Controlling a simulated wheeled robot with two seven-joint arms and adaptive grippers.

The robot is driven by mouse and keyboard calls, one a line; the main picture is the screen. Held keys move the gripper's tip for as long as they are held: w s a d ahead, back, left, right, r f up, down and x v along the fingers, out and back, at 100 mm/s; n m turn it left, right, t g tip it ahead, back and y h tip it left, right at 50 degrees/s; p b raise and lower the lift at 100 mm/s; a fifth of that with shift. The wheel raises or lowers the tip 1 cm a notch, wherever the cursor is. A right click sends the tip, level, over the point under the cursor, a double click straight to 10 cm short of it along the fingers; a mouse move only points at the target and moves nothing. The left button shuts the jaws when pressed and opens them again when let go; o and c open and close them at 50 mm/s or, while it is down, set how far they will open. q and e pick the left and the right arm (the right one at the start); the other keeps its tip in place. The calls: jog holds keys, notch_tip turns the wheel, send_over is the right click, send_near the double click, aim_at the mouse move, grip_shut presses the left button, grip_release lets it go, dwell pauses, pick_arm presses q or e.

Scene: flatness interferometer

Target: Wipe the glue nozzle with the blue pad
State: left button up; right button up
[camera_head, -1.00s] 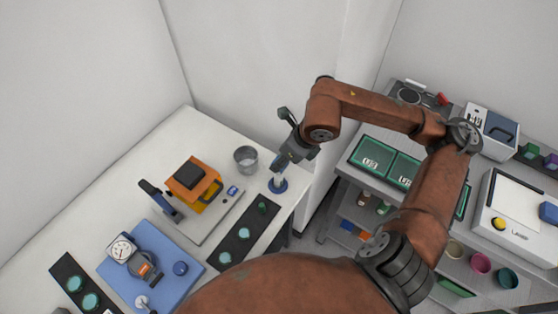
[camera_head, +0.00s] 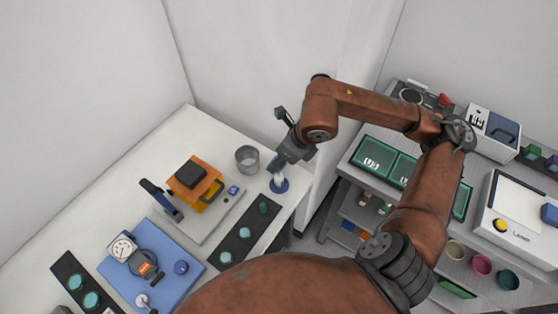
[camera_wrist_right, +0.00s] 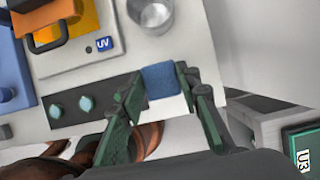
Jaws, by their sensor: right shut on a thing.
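My right gripper (camera_head: 281,166) is at the far right corner of the white bench. In the right wrist view its two green-grey fingers (camera_wrist_right: 158,86) are shut on the blue pad (camera_wrist_right: 160,77), which lies flat across their tips. In the head view a small white upright piece shows just below the fingers, over a round blue base (camera_head: 279,187). I cannot tell whether this is the glue nozzle or whether the pad touches it; the gripper hides its upper part. My left gripper is not in view.
A clear cup (camera_head: 247,159) stands close to the left of the gripper. The orange fixture (camera_head: 196,179) and a black strip with green discs (camera_head: 242,236) lie nearby. A grey shelf unit with green trays (camera_head: 374,159) stands to the right, across a gap.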

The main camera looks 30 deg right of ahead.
jog(key=shift+r+p, duration=1)
jog(key=shift+r, duration=1.2)
